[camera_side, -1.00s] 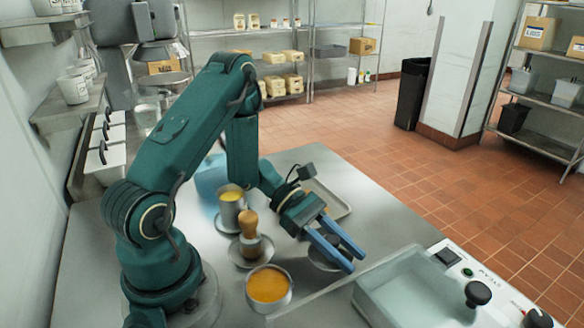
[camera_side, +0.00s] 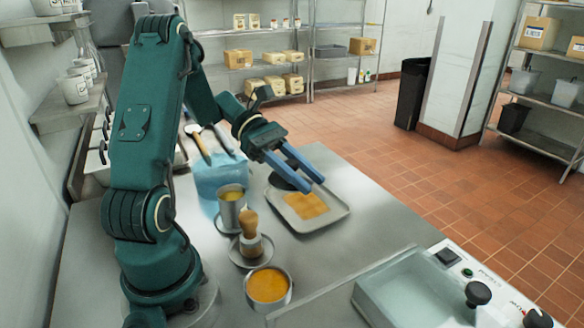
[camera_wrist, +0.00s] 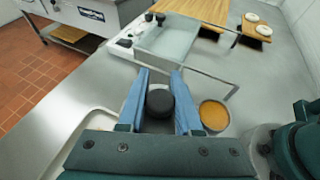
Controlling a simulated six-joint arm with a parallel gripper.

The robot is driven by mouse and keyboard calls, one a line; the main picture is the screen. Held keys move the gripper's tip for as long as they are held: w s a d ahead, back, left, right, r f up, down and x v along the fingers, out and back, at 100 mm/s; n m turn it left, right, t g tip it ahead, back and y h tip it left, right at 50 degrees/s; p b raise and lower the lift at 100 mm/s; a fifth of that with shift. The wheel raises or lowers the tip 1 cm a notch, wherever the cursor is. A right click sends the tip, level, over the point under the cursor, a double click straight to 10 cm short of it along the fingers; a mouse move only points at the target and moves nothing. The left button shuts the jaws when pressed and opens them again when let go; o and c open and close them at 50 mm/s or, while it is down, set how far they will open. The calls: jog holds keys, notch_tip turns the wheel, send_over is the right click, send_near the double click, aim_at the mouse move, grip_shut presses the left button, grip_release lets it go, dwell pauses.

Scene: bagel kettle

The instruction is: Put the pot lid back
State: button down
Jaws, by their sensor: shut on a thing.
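My gripper (camera_side: 314,184) is raised over the table, its blue fingers shut on a dark, round lid knob (camera_wrist: 160,102), which shows between the fingers in the wrist view. In the side view the dark lid (camera_side: 286,182) hangs by the fingers above the metal tray, apart from any pot and partly hidden by them. A pot of orange contents (camera_side: 268,286) stands uncovered on the table, nearer the side camera; it also shows right of the fingers in the wrist view (camera_wrist: 213,116).
A metal tray (camera_side: 335,218) with a tan sheet lies below my gripper. The rectangular kettle (camera_side: 415,285) with black knobs is at the right. The table between tray and kettle is clear.

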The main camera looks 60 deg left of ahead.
jog(key=w+d+r+n+t+y, duration=0.1)
jog(key=w+d+r+n+t, duration=0.1)
jog(key=r, duration=0.4)
jog(key=shift+d+r+n+t+y, duration=0.2)
jog(key=shift+d+n+t+y, duration=0.2)
jog(key=shift+d+n+t, duration=0.35)
jog(key=shift+a, duration=0.1)
